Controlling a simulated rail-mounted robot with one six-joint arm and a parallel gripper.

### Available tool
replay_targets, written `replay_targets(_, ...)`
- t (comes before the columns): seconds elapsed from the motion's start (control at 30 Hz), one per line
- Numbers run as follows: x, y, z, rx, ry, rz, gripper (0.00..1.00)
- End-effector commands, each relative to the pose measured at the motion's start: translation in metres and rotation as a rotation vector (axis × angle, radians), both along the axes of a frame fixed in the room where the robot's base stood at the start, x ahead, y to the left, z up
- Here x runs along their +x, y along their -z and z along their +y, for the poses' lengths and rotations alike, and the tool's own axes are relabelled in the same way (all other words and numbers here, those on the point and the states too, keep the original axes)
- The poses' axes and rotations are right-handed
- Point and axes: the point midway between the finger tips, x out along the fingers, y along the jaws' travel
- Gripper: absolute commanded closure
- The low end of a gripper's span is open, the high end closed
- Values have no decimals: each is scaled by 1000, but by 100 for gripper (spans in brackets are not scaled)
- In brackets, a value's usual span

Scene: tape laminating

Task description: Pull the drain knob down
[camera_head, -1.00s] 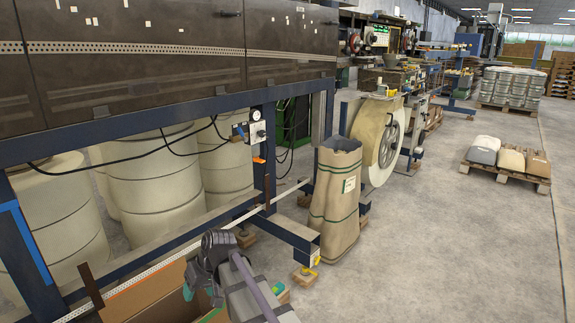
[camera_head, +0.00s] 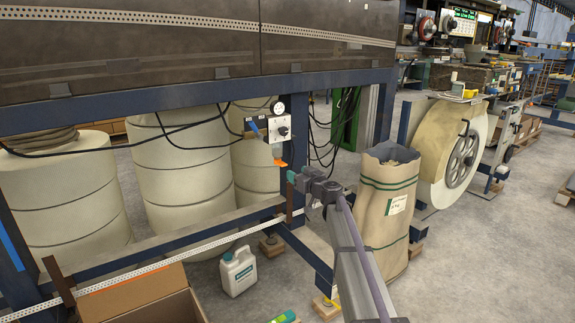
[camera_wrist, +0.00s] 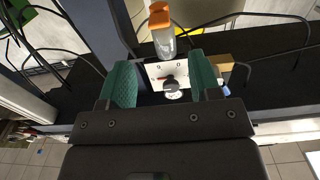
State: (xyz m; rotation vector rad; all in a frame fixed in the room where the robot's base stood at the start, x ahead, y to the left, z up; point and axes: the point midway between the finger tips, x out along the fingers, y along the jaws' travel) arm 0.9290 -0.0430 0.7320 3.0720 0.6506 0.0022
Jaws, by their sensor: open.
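The air unit panel (camera_head: 280,130) hangs on the blue frame, with a round gauge (camera_head: 278,107) above it. An orange knob (camera_head: 280,163), which looks like the drain knob, is below the panel. In the wrist view the orange knob (camera_wrist: 159,18) sits at the end of a clear bowl (camera_wrist: 164,42), near the top of the picture. My gripper (camera_wrist: 163,82) is open there, its green fingers apart. A white plate with a dark round dial (camera_wrist: 172,84) shows between them. In the head view my gripper (camera_head: 291,178) is just below and right of the orange knob, apparently not touching it.
Black cables (camera_head: 320,140) hang right of the panel, and more loop to its left. Large beige drums (camera_head: 180,170) stand behind the frame. A paper sack (camera_head: 388,205) stands right of my arm. A white jug (camera_head: 238,271) and an open cardboard box (camera_head: 140,300) are below.

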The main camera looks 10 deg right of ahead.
Motion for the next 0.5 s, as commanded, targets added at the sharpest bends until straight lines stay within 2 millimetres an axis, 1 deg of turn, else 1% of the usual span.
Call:
replay_targets(0.17,24,0,10,1,-2,1,43)
replay_targets(0.4,77,0,33,1,-2,2,43)
replay_targets(0.5,91,0,40,1,-3,2,43)
